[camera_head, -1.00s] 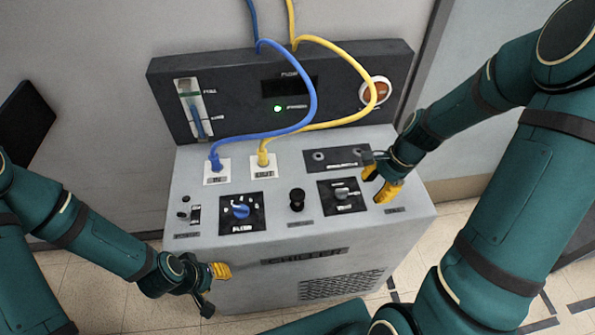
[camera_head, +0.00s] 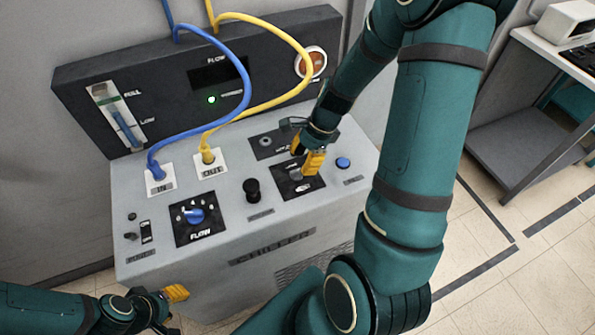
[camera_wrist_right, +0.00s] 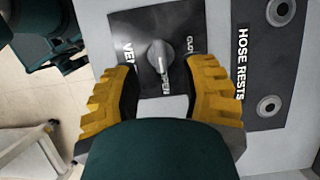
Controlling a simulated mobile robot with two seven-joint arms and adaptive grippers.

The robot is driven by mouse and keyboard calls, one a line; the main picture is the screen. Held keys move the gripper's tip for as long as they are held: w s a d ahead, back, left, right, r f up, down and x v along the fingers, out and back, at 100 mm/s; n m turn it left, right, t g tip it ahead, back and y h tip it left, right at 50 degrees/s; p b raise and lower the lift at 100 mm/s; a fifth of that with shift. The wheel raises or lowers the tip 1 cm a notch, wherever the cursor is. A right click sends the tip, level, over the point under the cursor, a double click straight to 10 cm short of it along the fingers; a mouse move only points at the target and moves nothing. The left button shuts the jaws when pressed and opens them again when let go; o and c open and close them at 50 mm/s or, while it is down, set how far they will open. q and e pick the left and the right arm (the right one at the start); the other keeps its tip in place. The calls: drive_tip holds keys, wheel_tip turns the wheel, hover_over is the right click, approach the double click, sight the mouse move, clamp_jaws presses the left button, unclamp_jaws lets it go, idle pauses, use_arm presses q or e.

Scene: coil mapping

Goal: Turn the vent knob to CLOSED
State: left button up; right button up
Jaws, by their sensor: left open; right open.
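The vent knob (camera_wrist_right: 160,54) is a grey round knob with a pale pointer line on a black plate (camera_wrist_right: 125,22) lettered for vent, open and closed, partly covered. In the right wrist view the pointer lies along the line toward the OPEN lettering. My right gripper (camera_wrist_right: 162,80) is open, with its yellow fingers on either side of the knob; contact cannot be told. In the head view my right gripper (camera_head: 305,152) is over the vent plate (camera_head: 313,184) and partly hides the knob (camera_head: 295,173). My left gripper (camera_head: 172,308) is open and empty, in front of the chiller at lower left.
The chiller top (camera_head: 235,215) also carries a blue flow knob (camera_head: 194,215), a black knob (camera_head: 252,190), a blue button (camera_head: 343,162) and a hose rest plate (camera_head: 268,145). Blue (camera_head: 245,100) and yellow (camera_head: 300,38) hoses arch above it. A side table (camera_head: 525,125) stands at right.

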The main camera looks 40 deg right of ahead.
sight(297, 170)
drive_tip(key=shift+b+x, duration=0.4)
drive_tip(key=shift+x, duration=1.45)
drive_tip(key=shift+c, duration=0.4)
clamp_jaws()
